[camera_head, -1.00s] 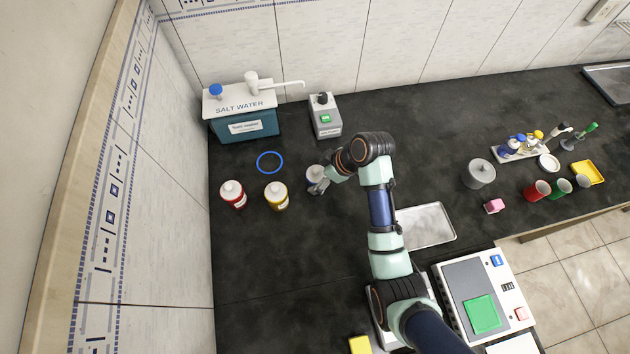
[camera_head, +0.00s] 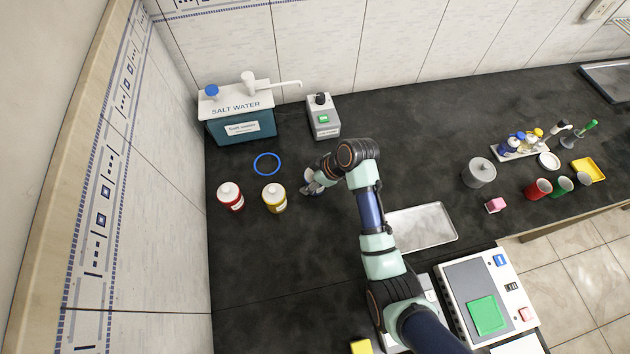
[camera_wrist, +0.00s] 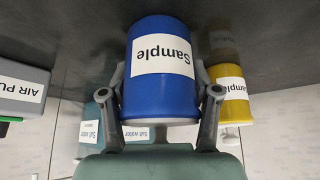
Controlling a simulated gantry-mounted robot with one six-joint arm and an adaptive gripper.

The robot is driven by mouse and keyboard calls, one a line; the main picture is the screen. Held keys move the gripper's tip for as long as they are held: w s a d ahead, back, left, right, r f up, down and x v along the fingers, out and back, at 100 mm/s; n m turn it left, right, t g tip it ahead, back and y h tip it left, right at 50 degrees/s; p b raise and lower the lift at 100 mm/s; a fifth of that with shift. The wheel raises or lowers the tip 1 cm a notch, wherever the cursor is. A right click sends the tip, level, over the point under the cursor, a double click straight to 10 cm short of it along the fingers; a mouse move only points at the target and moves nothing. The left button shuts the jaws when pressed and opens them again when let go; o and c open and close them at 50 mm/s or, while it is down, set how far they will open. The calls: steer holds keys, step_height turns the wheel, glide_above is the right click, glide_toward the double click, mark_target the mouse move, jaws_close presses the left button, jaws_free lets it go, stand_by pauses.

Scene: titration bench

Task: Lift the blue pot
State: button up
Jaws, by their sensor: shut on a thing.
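The blue pot (camera_wrist: 160,95) has a white "Sample" label, upside down in the wrist view. My gripper (camera_wrist: 162,100) is shut on it, one finger along each side. In the head view my gripper (camera_head: 310,187) is at the pot, right of the yellow pot, and my wrist and fingers hide most of the pot. Only a pale part of its top (camera_head: 309,174) shows. I cannot tell whether its base touches the counter.
The yellow pot (camera_head: 274,197) stands close on the left, with the red pot (camera_head: 230,196) beyond it. A blue ring (camera_head: 267,164) lies behind them. The salt water tank (camera_head: 238,115) and a grey device (camera_head: 323,117) stand at the back. The counter in front is clear.

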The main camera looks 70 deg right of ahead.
step_height(320, 180, up, 20)
steer(key=p, duration=0.5)
steer(key=shift+r+p, duration=0.2)
steer(key=shift+p, duration=0.35)
steer(key=shift+f, duration=0.2)
